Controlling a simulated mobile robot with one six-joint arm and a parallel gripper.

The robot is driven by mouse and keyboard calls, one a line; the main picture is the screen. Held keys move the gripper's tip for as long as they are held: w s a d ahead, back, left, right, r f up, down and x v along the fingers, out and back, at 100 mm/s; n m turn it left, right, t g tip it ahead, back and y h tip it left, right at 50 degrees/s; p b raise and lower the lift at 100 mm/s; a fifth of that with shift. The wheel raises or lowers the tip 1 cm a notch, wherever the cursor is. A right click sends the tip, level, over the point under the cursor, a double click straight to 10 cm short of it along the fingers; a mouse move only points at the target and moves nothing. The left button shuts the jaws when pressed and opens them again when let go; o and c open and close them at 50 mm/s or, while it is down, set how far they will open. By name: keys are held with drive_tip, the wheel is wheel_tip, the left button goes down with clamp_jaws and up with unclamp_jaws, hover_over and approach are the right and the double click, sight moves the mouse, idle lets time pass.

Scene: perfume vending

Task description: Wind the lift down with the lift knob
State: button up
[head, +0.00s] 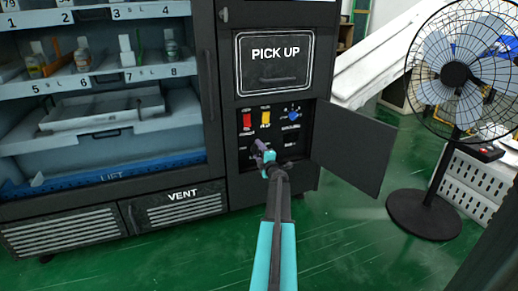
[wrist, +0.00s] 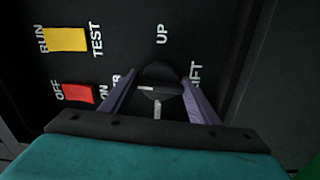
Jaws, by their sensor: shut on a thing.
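The lift knob (wrist: 160,88) is a dark round knob on the black control panel, with a light pointer line on it. The word UP is printed beside it, and part of the word LIFT shows next to my finger. My gripper (wrist: 157,96) has its two purple fingers on either side of the knob and is shut on it. In the head view my gripper (head: 264,157) is at the lower left of the open panel and hides the knob. The lift (head: 75,180) shows as a blue strip marked LIFT at the bottom of the vending cabinet.
A yellow RUN/TEST switch (wrist: 65,39) and a red OFF/ON switch (wrist: 78,92) sit near the knob. A blue knob (head: 295,115) is at the panel's upper right. The panel door (head: 353,150) stands open to the right. A fan (head: 425,205) stands farther right.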

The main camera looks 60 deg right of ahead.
drive_tip(key=shift+m+p, duration=0.4)
drive_tip(key=shift+p, duration=0.3)
drive_tip(key=o, duration=1)
drive_tip(key=shift+o, duration=0.2)
drive_tip(key=shift+p+v, duration=0.35)
drive_tip(key=shift+v, duration=0.5)
drive_tip(key=p+v, duration=0.3)
drive_tip(key=v, duration=0.9)
drive_tip(key=shift+a, duration=0.1)
